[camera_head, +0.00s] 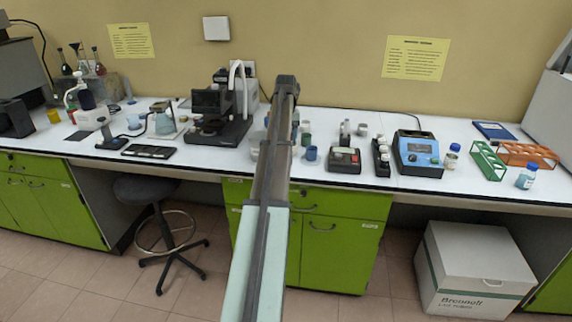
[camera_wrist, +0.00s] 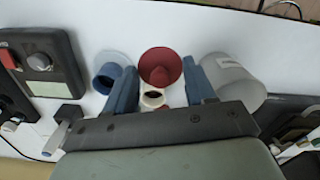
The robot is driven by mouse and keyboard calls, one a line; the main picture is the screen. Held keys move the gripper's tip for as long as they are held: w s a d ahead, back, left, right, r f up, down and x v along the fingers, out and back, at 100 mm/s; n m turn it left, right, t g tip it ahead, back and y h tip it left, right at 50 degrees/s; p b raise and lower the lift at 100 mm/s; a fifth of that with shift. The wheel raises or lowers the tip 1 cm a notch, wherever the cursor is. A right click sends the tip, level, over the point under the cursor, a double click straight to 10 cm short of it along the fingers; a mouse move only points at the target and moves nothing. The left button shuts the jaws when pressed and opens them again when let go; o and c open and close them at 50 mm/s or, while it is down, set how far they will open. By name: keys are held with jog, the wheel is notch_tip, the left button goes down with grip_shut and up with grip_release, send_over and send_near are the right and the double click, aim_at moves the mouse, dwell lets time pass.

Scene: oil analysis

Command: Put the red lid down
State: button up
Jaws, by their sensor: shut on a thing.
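The red lid (camera_wrist: 161,66) shows in the wrist view as a round red piece with its hollow side facing the camera. My gripper (camera_wrist: 160,76) is shut on it, with one blue finger on each side. A white bottle (camera_wrist: 152,99) with a dark open mouth is just below the lid in the picture, between the fingers. I cannot tell the gap between lid and bottle or bench. In the head view my arm reaches over the middle of the bench and hides the lid and my fingertips.
On the white bench (camera_head: 345,121), a blue cup (camera_wrist: 104,78) is close left of my fingers and a large pale container (camera_wrist: 234,80) close right in the wrist view. A dark device with a red button (camera_wrist: 42,62) stands further left. Clear bench shows beyond the lid.

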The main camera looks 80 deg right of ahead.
jog(key=shift+f, duration=4.7)
jog(key=shift+f, duration=0.1)
jog(key=o, duration=1)
jog(key=shift+d, duration=0.1)
notch_tip(320, 180, up, 12)
jog(key=shift+r, duration=0.1)
